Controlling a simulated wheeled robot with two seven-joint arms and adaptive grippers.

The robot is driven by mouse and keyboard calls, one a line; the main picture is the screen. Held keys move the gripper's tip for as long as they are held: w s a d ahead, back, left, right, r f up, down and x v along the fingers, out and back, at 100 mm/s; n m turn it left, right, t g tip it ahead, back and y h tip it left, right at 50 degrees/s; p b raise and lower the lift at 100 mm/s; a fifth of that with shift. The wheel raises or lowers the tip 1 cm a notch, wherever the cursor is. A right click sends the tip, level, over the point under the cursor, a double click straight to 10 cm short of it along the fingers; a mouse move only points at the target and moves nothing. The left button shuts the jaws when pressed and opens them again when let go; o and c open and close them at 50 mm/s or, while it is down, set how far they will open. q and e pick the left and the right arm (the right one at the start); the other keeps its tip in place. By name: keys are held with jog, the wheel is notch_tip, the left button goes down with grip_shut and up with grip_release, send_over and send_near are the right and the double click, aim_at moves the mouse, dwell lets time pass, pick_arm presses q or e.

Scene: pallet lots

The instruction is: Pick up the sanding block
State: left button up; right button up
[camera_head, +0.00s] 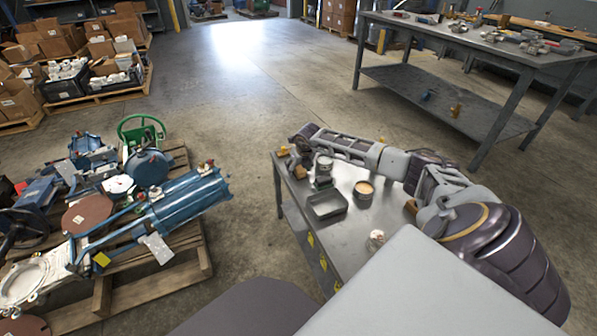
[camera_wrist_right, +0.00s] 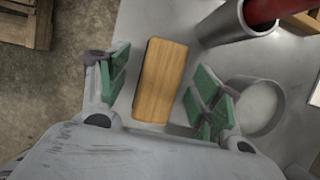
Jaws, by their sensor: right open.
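The sanding block (camera_wrist_right: 160,80) looks like a tan wooden block with rounded edges. In the right wrist view it lies on the grey metal tabletop (camera_wrist_right: 135,25), close to its edge. My right gripper (camera_wrist_right: 158,92) is open, with green-padded fingers on either side of the block and gaps between. In the head view my right arm reaches over the small metal table (camera_head: 345,240), and the right gripper (camera_head: 298,150) is at its far left corner. My left gripper is not in view.
A metal cup with a red item (camera_wrist_right: 235,20) and a round grey container (camera_wrist_right: 255,105) stand right of the block. In the head view a dark tray (camera_head: 327,205) and a small tin (camera_head: 364,190) sit on the table. A loaded pallet (camera_head: 130,290) is to the left.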

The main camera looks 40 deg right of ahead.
jog(key=c, duration=1.1)
jog(key=shift+r, duration=0.1)
jog(key=shift+r, duration=0.5)
notch_tip(320, 180, up, 8)
jog(key=p, duration=0.2)
jog(key=shift+f+p, duration=0.1)
jog(key=shift+p, duration=0.3)
jog(key=shift+r, duration=0.55)
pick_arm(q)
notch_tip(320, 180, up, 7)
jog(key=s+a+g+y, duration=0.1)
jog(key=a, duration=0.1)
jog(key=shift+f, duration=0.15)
